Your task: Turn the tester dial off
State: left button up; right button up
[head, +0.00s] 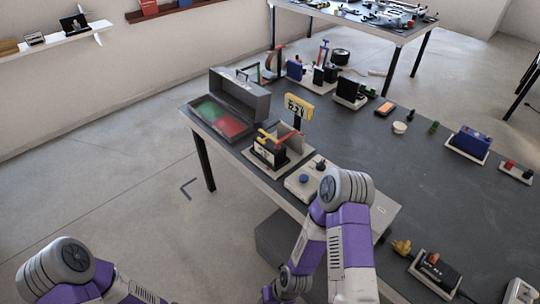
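A white box (298,190) stands near the front edge of the dark table. It carries a blue round button (303,178) and a black knob (320,163), which may be the tester dial; its setting is too small to read. My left arm is low at the bottom left, away from the table. Neither gripper shows.
An open grey case (243,97) with green and red compartments stands at the table's left corner. A blue box (471,142) and small parts lie at the right. A socket block (436,272) lies near my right arm. The table's middle (400,180) is mostly clear.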

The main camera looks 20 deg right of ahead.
aim_at(321, 166)
jog(key=u, duration=0.45)
jog(key=i, duration=0.85)
jog(key=z, duration=1.25)
